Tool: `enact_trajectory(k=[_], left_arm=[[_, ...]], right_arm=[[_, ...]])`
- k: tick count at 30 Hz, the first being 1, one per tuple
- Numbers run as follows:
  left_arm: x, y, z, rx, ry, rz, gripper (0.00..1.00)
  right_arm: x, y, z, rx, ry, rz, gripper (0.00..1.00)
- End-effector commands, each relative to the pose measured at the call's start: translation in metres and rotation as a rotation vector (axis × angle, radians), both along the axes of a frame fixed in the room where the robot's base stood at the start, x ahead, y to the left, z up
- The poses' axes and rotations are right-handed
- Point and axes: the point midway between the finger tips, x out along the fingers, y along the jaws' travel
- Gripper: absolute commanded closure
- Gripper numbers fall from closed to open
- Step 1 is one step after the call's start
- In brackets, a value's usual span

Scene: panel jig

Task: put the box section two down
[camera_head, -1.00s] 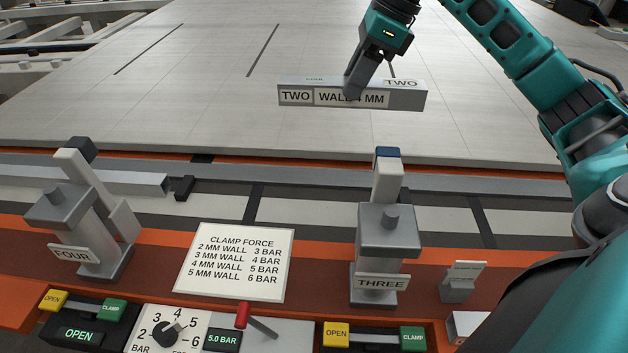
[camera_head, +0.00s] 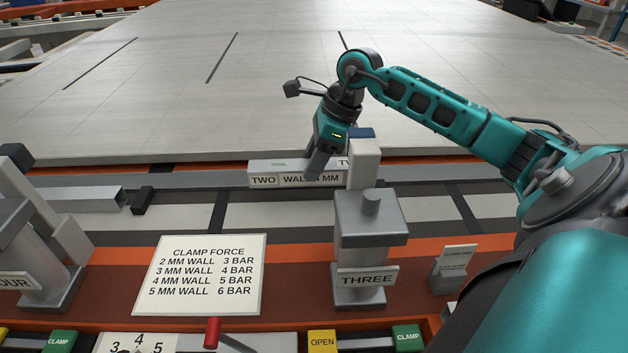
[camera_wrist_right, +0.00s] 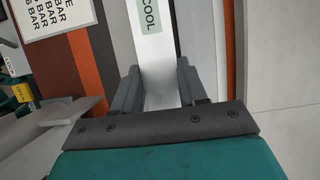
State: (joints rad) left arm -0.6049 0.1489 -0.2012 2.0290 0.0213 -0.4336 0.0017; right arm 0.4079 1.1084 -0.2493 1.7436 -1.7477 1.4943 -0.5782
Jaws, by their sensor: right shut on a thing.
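Box section two (camera_head: 264,167) is a light grey bar labelled TWO and WALL 4 MM on its front face. It lies level in the picture, in front of the big panel's near edge and behind clamp three (camera_head: 370,225). The clamp's post hides its right end. My right gripper (camera_head: 316,172) points down and is shut on the section from above. In the right wrist view the fingers (camera_wrist_right: 158,90) straddle the section (camera_wrist_right: 152,55), whose top label reads COOL. I cannot tell whether its underside touches the rails. My left gripper is not in view.
A large grey panel (camera_head: 180,90) fills the back. Another box section (camera_head: 85,200) lies at left beside a black block (camera_head: 142,200) and clamp four (camera_head: 45,250). A clamp force sign (camera_head: 200,272) and a small card holder (camera_head: 453,268) stand in front.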

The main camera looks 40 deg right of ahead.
Motion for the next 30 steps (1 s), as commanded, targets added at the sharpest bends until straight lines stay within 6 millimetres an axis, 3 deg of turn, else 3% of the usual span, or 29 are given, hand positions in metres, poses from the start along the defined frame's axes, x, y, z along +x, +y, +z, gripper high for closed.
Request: enact_trajectory(k=[5,12,23,24,30], left_arm=[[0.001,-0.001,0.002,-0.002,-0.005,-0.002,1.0],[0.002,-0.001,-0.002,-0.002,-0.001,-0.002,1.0],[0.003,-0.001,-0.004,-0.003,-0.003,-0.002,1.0],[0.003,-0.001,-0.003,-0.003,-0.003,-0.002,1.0],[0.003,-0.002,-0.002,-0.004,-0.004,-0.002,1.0]], right_arm=[[0.0,0.0,-0.011,0.0,0.0,-0.002,1.0],[0.0,0.0,-0.045,0.001,0.0,-0.002,1.0],[0.0,0.0,-0.05,0.0,-0.002,-0.001,1.0],[0.0,0.0,-0.049,-0.001,0.0,-0.001,0.55],[0.0,0.0,-0.049,-0.001,0.0,-0.001,0.36]])
